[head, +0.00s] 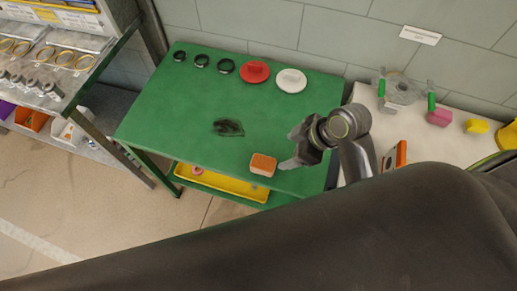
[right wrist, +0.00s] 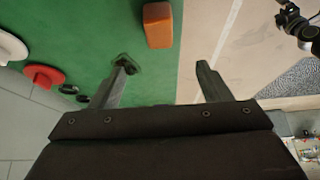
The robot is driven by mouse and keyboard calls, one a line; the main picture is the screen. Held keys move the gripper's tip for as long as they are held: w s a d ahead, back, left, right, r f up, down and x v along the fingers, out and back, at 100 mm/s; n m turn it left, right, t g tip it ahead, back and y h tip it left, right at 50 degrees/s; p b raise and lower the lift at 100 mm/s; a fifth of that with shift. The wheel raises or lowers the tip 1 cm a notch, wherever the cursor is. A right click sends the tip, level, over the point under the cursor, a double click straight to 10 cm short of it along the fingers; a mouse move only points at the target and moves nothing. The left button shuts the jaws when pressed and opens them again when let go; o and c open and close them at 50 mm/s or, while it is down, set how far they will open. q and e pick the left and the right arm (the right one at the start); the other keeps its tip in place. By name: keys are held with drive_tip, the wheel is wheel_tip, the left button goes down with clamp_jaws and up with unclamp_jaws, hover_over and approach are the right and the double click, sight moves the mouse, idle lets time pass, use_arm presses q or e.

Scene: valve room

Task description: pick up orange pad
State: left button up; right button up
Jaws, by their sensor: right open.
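The orange pad (head: 263,165) is a small block with a pale lower side, lying near the front edge of the green table (head: 190,105). It also shows in the right wrist view (right wrist: 158,25), at the top centre. My right gripper (head: 290,149) is open and empty, just to the right of the pad in the head view. In the right wrist view its fingers (right wrist: 163,68) are spread apart, with the pad beyond the tips and not touched.
A dark smudge (head: 228,128) marks the green table. Black rings, a red disc (head: 255,72) and a white disc (head: 291,80) line its back edge. A yellow tray (head: 222,184) is underneath. A pale bench (head: 455,140) with pink and yellow blocks stands right.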

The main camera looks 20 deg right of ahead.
approach(264, 162)
drive_tip(key=shift+a+f, duration=0.95)
drive_tip(key=shift+f, duration=0.2)
drive_tip(key=x, duration=0.4)
drive_tip(key=shift+w+d+f, duration=0.1)
drive_tip(key=shift+w, duration=0.05)
drive_tip(key=x, duration=0.4)
drive_tip(key=shift+w+d+f+p, duration=0.15)
drive_tip(key=shift+w+p, duration=0.15)
drive_tip(key=shift+p, duration=0.1)
drive_tip(key=shift+w+f, duration=0.1)
drive_tip(key=shift+f, duration=0.25)
use_arm(q)
drive_tip(key=s, duration=0.3)
drive_tip(key=shift+s+r, duration=0.15)
drive_tip(key=shift+r, duration=0.25)
use_arm(e)
drive_tip(key=shift+c, duration=0.4)
drive_tip(key=c, duration=1)
